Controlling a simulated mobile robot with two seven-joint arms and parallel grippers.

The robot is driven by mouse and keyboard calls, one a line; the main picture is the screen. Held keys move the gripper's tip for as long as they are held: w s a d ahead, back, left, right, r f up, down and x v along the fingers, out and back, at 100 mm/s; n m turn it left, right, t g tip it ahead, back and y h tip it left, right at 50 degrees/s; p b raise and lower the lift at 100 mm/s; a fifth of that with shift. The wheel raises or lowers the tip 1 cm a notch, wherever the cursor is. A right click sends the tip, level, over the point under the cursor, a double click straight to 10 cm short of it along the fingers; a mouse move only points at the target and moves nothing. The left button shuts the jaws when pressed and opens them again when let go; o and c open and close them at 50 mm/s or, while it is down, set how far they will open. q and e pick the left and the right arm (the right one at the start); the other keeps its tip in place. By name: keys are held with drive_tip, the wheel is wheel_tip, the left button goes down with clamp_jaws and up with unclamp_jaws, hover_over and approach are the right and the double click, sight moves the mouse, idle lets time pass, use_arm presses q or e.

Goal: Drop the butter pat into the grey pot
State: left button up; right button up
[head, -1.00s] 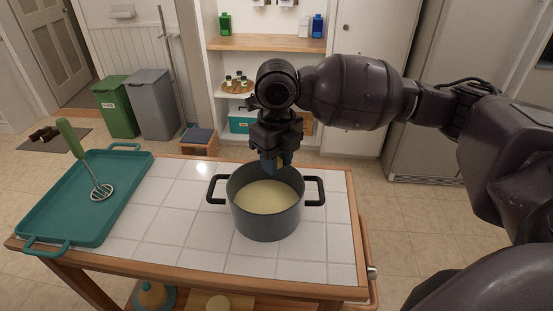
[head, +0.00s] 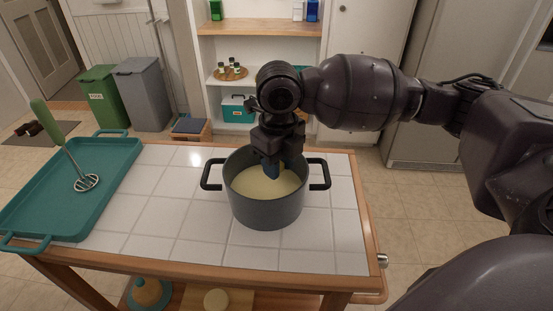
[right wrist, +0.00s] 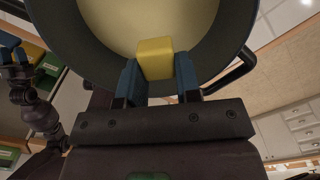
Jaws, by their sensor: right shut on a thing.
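The grey pot (head: 266,213) stands on the white tiled cart top, with a pale creamy filling (head: 255,186) inside and a black handle on each side. My right gripper (head: 272,174) points down over the far part of the pot's opening. In the right wrist view it (right wrist: 157,80) is shut on the yellow butter pat (right wrist: 155,58), a small block between the blue fingertips. The pot (right wrist: 235,30) lies beyond the pat there. In the head view the pat is hidden behind the fingers.
A teal tray (head: 38,222) lies at the cart's left end, with a green-handled masher (head: 82,181) on it. Bare tiles (head: 180,205) lie between the tray and the pot. A green bin and a grey bin stand on the floor behind.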

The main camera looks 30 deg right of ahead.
use_arm(q)
drive_tip(key=shift+r, duration=0.1)
use_arm(e)
drive_tip(key=o, duration=0.9)
drive_tip(key=shift+c, duration=0.2)
drive_tip(key=shift+o, duration=0.6)
use_arm(q)
drive_tip(key=shift+s+f, duration=0.25)
use_arm(e)
drive_tip(key=shift+r, duration=0.1)
use_arm(q)
drive_tip(key=shift+s+a+r+p, duration=0.15)
drive_tip(key=shift+s+r+p, duration=0.1)
drive_tip(key=shift+r+p, duration=0.65)
use_arm(e)
wheel_tip(320, 180, up, 11)
use_arm(q)
drive_tip(key=shift+w, duration=0.15)
